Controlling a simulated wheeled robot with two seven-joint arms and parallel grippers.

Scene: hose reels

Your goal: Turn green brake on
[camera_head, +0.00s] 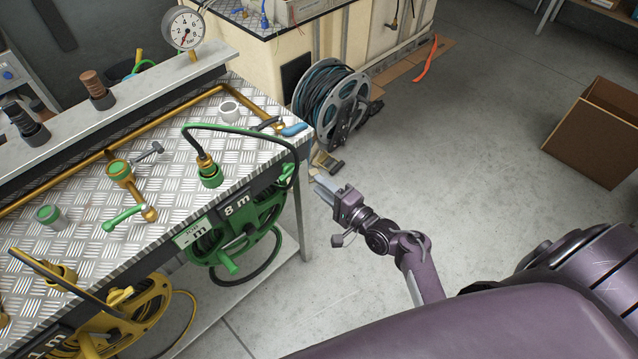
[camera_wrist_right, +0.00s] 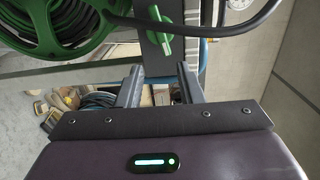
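The green hose reel (camera_head: 229,263) is mounted under the front edge of the metal bench, below the "8 m" label. It also shows at the upper left of the right wrist view (camera_wrist_right: 72,52). A small green lever (camera_wrist_right: 153,20) sits on a dark plate beside the reel at the top of that view. It looks like the brake; its on or off setting cannot be told. My right gripper (camera_head: 325,190) is just right of the bench's front right corner, apart from the reel. Its two fingers (camera_wrist_right: 160,80) are spread and empty, below the lever in the wrist view. My left gripper is out of view.
A yellow hose reel (camera_head: 130,310) hangs on the bench at lower left. Green and brass fittings (camera_head: 121,172) stand on the bench top (camera_head: 85,230). A grey reel with dark hose (camera_head: 335,105) stands behind my gripper. A cardboard box (camera_head: 595,135) is at right. The floor between is open.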

